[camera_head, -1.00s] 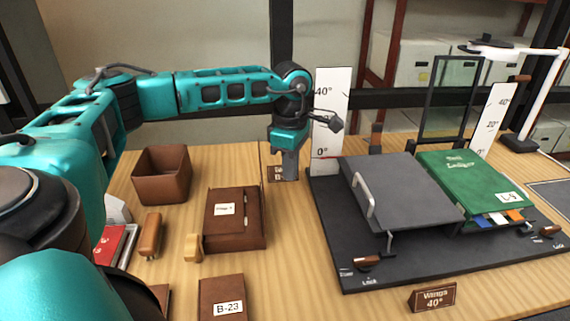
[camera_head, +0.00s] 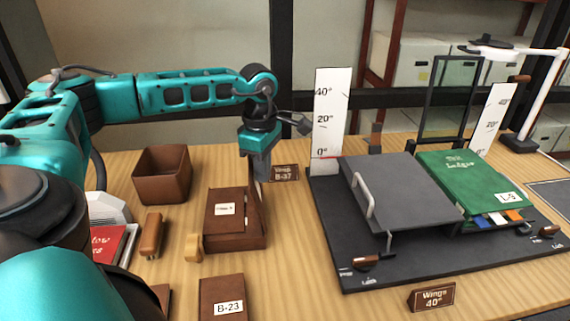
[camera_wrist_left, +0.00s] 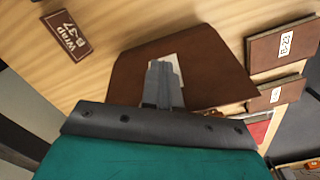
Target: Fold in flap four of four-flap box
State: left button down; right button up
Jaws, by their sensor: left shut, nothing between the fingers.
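The brown four-flap box (camera_head: 225,235) lies on the wooden table, with a white label (camera_head: 225,209) on its folded top. A brown flap (camera_head: 254,212) at its right side stands up, leaning a little toward the box. My left gripper (camera_head: 262,178) is shut and empty, pointing down at the upper right of this flap. In the left wrist view the shut fingers (camera_wrist_left: 162,88) lie over a broad brown surface (camera_wrist_left: 205,65) and partly cover a white label. I cannot tell there whether they touch the flap. My right gripper is not in view.
The "Wrap B-37" sign (camera_head: 285,173) stands right of the gripper. A brown open bin (camera_head: 162,178), a brown roller-like tool (camera_head: 151,235) and a tan tool (camera_head: 193,247) are to the left. The B-23 box (camera_head: 222,298) is in front. A dark cradle with a green ledger (camera_head: 462,185) fills the right.

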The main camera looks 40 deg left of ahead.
pick_arm(q)
jog(key=shift+s+a, duration=0.2)
jog(key=shift+s, duration=0.05)
notch_tip(320, 180, up, 10)
jog(key=w+d+p, duration=0.2)
jog(key=p, duration=0.2)
jog(key=shift+w, duration=0.2)
dwell(0.5)
